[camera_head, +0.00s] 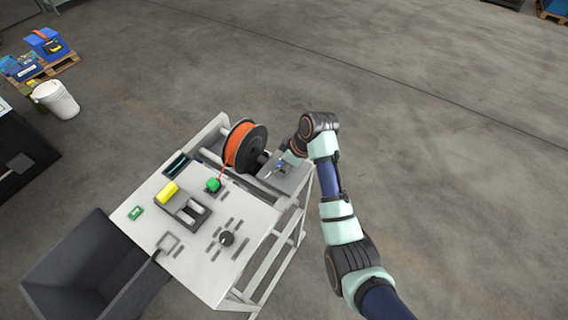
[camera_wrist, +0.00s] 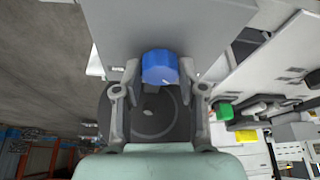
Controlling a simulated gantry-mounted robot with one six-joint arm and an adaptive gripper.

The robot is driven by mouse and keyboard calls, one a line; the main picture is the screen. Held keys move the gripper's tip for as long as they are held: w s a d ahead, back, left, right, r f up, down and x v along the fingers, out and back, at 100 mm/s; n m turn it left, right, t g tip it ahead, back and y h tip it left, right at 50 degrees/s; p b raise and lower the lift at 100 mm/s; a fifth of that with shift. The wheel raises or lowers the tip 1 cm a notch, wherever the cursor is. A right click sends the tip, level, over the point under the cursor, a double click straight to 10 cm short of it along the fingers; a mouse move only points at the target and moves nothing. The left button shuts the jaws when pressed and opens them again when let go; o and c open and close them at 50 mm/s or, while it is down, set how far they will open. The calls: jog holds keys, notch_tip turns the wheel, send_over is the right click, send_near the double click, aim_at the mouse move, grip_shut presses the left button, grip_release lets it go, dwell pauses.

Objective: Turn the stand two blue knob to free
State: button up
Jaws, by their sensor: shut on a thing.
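A blue knob (camera_wrist: 160,67) shows in the wrist view, at the top middle against a grey panel (camera_wrist: 175,25). My gripper (camera_wrist: 159,78) is shut on the knob, with one finger on each side of it. In the head view my gripper (camera_head: 279,168) is at the grey panel on the right side of the workbench, beside the orange spool. The knob is mostly hidden there by my wrist. The angle of the knob cannot be read.
The orange spool (camera_head: 241,146) stands just left of my gripper. The white bench top (camera_head: 190,255) carries a green knob (camera_head: 212,185), a yellow block (camera_head: 167,192) and a black dial (camera_head: 227,239). A dark bin (camera_head: 85,262) stands at the left. The floor to the right is clear.

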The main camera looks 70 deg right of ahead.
jog(key=shift+m, duration=0.4)
jog(key=m+h, duration=0.1)
jog(key=m, duration=0.2)
jog(key=shift+a+m+h, duration=0.15)
jog(key=shift+m+h, duration=0.25)
jog(key=m+g+h, duration=0.1)
jog(key=m, duration=0.3)
jog(key=shift+w+m, duration=0.1)
jog(key=shift+m, duration=0.2)
jog(key=m+g, duration=0.1)
jog(key=m, duration=0.1)
jog(key=m+g+h, duration=0.1)
jog(key=m, duration=0.2)
jog(key=shift+w+a+h, duration=0.1)
jog(key=shift+w+h, duration=0.05)
jog(key=shift+h, duration=0.15)
jog(key=shift+m+g, duration=0.6)
jog(key=shift+m, duration=1.2)
jog(key=o, duration=1.1)
jog(key=shift+o, duration=0.2)
jog(key=shift+r, duration=0.1)
